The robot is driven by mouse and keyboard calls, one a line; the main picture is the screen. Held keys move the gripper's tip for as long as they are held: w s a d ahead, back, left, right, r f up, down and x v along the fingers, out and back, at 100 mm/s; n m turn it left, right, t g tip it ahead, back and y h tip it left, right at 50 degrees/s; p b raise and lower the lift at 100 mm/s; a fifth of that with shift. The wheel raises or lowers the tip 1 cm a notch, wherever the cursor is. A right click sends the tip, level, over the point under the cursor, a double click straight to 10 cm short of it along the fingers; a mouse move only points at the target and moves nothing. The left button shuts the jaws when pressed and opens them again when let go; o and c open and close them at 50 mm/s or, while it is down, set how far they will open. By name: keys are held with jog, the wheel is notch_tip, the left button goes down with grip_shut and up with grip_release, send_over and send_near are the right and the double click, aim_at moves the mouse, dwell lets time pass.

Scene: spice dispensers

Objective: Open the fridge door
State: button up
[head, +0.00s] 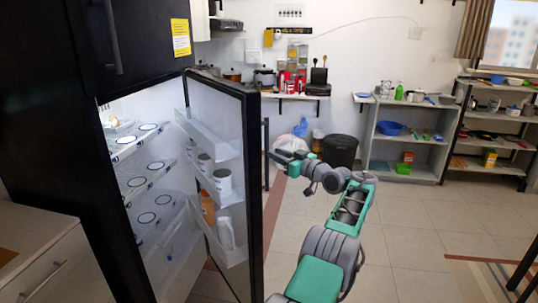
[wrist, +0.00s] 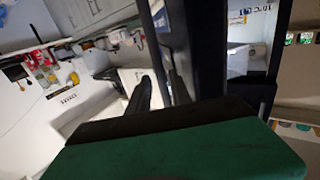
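The black fridge (head: 85,130) stands at the left in the head view. Its lower door (head: 250,190) is swung wide open, showing lit shelves (head: 150,165) inside and door racks with jars and bottles. The door's dark vertical handle (head: 266,135) is on its outer face. My gripper (head: 277,156) is on the outer side of the door, with its fingertips close to the handle. Whether they touch or enclose it is not clear. In the wrist view, a dark finger (wrist: 141,94) points toward the dark door (wrist: 207,45), and the lit interior (wrist: 248,45) shows beyond the door.
A grey shelf unit (head: 408,140) and a dark rack (head: 490,130) are at the right. The tiled floor (head: 415,225) is mostly clear.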

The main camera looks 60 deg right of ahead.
jog(key=shift+v, duration=1.15)
jog(key=shift+c, duration=0.2)
